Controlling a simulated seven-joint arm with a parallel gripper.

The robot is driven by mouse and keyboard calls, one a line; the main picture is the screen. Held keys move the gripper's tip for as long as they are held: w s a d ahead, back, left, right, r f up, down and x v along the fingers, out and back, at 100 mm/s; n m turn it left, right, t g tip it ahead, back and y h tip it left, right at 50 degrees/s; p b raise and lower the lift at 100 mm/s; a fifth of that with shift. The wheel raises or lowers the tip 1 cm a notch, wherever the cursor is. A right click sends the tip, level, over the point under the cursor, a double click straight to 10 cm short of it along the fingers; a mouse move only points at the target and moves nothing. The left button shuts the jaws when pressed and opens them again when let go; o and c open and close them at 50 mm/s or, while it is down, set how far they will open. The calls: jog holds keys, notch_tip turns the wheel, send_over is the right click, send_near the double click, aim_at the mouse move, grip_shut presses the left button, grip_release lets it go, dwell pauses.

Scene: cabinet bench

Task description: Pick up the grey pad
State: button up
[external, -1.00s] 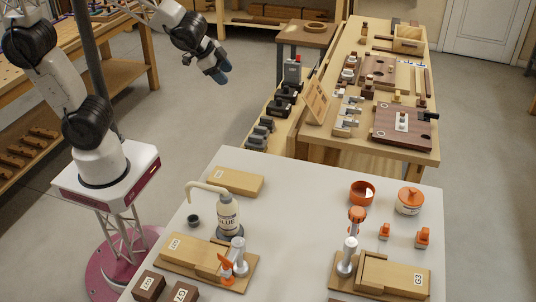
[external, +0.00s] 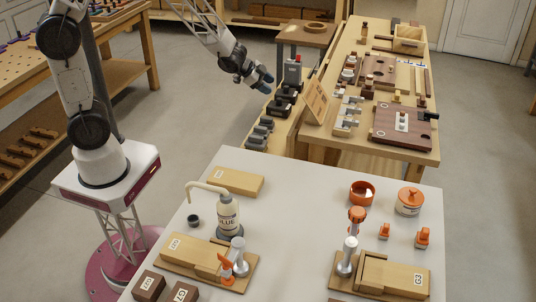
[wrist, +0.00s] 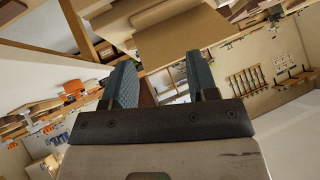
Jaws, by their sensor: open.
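I cannot clearly pick out a grey pad in either view. A small dark grey round piece (external: 193,221) sits on the white table (external: 300,190), left of the glue bottle (external: 228,213); I cannot tell if it is the pad. My gripper (external: 262,84) is raised in the air at upper middle, beyond the white table's far edge and apart from everything. In the wrist view my gripper (wrist: 162,80) is open, its two blue-grey fingers spread with nothing between them.
Wooden blocks, clamp fixtures (external: 237,262) and orange-topped pieces (external: 410,201) stand on the white table, whose middle is fairly clear. Behind it is a wooden bench (external: 375,145) with boards and fittings. A low shelf with black and grey pieces (external: 283,106) runs along its left.

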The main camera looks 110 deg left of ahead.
jog(key=s+a+f+t+h, duration=0.15)
jog(key=s+a+f, duration=0.25)
jog(key=a+f, duration=0.5)
jog(key=t+h, duration=0.2)
send_near(266, 117)
jog(key=w+f, duration=0.1)
jog(key=shift+w+f, duration=0.1)
jog(key=shift+w, duration=0.15)
jog(key=shift+x, duration=1.2)
jog(key=shift+w, duration=0.1)
jog(key=shift+x, duration=2.5)
